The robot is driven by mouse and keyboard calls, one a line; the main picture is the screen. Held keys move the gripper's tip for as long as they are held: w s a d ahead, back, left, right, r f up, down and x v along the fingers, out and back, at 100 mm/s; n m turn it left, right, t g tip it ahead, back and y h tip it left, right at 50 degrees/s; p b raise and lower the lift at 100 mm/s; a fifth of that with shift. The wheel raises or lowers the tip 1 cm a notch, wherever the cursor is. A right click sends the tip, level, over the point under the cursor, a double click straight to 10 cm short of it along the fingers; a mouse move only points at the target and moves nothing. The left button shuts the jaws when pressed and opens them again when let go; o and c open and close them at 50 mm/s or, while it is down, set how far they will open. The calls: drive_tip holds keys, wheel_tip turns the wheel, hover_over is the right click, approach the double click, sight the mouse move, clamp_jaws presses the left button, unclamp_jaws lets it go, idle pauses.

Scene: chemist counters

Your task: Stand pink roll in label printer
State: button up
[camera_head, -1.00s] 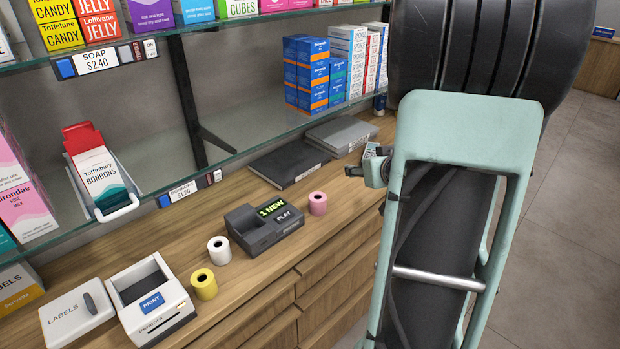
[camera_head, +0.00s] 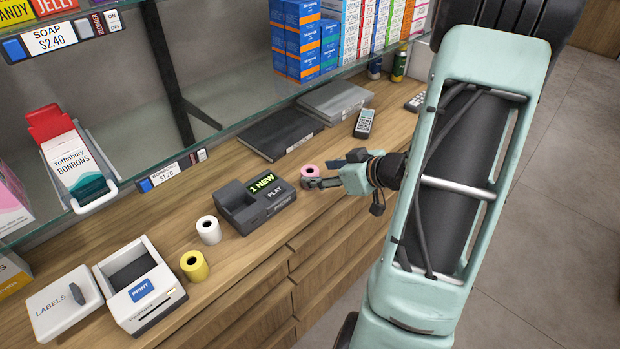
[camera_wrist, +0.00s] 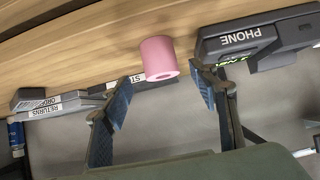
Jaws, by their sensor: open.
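The pink roll (camera_head: 309,170) stands on the wooden counter, just right of the dark answering machine (camera_head: 256,203). My gripper (camera_head: 326,172) is at the roll from the right and partly covers it. In the wrist view my gripper (camera_wrist: 160,95) is open, and the pink roll (camera_wrist: 158,58) shows between and beyond its two fingers, nearer the right one. The label printer (camera_head: 140,284), white with a blue PRINT button, stands at the left front of the counter. Its dark compartment is uncovered. The LABELS lid (camera_head: 62,302) lies left of it.
A white roll (camera_head: 208,230) and a yellow roll (camera_head: 194,265) stand between the printer and the answering machine. Dark and grey binders (camera_head: 335,100) and a handset (camera_head: 365,123) lie behind. A glass shelf (camera_head: 240,115) with boxes overhangs the counter's back.

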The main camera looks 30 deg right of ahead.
sight(311, 171)
drive_tip(key=x, duration=0.5)
drive_tip(key=shift+a+r+b, duration=0.1)
drive_tip(key=shift+r+b, duration=0.15)
drive_tip(key=shift+b, duration=0.1)
drive_tip(key=c, duration=1.4)
drive_tip(key=shift+o, duration=0.2)
drive_tip(key=shift+r, duration=0.1)
